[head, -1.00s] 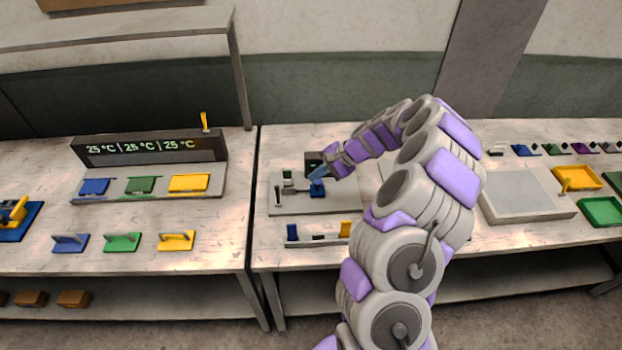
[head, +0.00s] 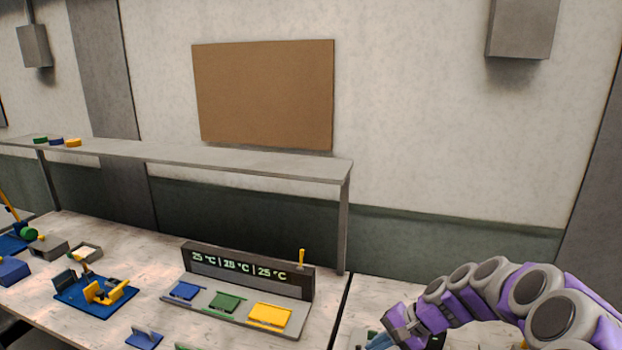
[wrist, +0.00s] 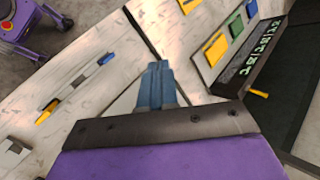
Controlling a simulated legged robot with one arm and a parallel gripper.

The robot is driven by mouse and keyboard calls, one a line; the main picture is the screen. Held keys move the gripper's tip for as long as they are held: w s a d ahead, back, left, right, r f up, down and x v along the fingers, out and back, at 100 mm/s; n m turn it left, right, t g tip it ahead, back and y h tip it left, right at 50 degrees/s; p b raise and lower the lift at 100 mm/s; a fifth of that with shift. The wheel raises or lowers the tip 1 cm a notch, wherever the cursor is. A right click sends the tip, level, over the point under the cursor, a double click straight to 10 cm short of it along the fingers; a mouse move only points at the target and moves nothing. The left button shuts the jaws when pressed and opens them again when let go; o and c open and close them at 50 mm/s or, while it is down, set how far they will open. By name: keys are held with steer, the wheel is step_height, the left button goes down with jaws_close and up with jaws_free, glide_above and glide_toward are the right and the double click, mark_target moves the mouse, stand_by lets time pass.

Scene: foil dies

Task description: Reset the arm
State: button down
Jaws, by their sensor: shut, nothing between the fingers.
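My arm, grey and purple, reaches in from the lower right of the head view. My gripper (head: 380,341) is at the bottom edge there, partly cut off, over the right-hand bench. In the wrist view my gripper (wrist: 157,82) has its blue fingers together, with nothing held between them. The fingers point toward the gap between the two benches and touch nothing that I can see.
The heater unit (head: 248,270) shows three 25 °C readings and has blue, green and yellow plates, with a yellow lever (head: 301,259) on top. A blue fixture (head: 95,292) stands left. A shelf (head: 200,158) crosses behind. A rack (wrist: 75,82) lies on the bench in the wrist view.

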steer(key=s+a+r+n+g+h+b, duration=0.1)
steer(key=s+a+r+n+h, duration=0.2)
steer(key=s, duration=0.6)
steer(key=s+a+r+n+g+b, duration=0.1)
steer(key=s+a+r+n+g, duration=0.2)
steer(key=s, duration=0.5)
steer(key=s+d+f+n+h, duration=0.1)
steer(key=s+d+h, duration=0.1)
steer(key=s, duration=0.7)
steer(key=s+d+f+h+b, duration=0.1)
steer(key=s+d+f+h, duration=0.1)
steer(key=s, duration=0.8)
steer(key=shift+d+n+h, duration=0.15)
steer(key=shift+n+h, duration=0.25)
steer(key=shift+h, duration=0.1)
steer(key=shift+d, duration=0.1)
